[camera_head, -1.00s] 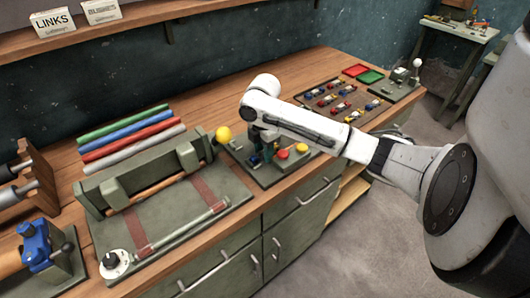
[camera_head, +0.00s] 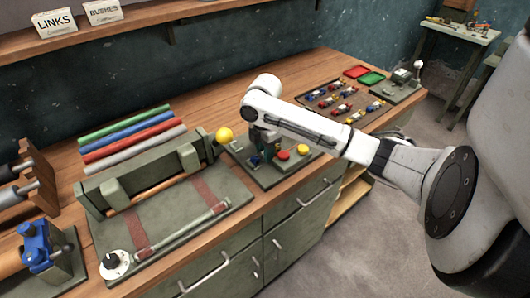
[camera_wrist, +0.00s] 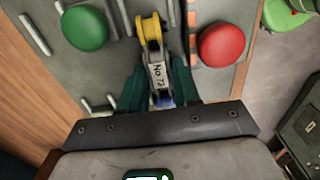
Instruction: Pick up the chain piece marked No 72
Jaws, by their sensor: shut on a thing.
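The chain piece marked No 72 (camera_wrist: 157,74) shows in the middle of the wrist view. It has a pale grey link plate with a black label, a yellow roller at its far end and a blue part at its near end. The dark teal fingers of my gripper (camera_wrist: 159,86) lie on either side of it and are shut on it. In the head view my gripper (camera_head: 262,150) is down over a green-grey fixture (camera_head: 272,176) on the bench, largely behind my arm. The piece cannot be made out there.
A yellow ball knob (camera_head: 225,135) stands left of my gripper. A tray of several small chain pieces (camera_head: 325,92) lies behind my arm. Coloured rods (camera_head: 130,135) and a clamp fixture (camera_head: 165,222) fill the left bench.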

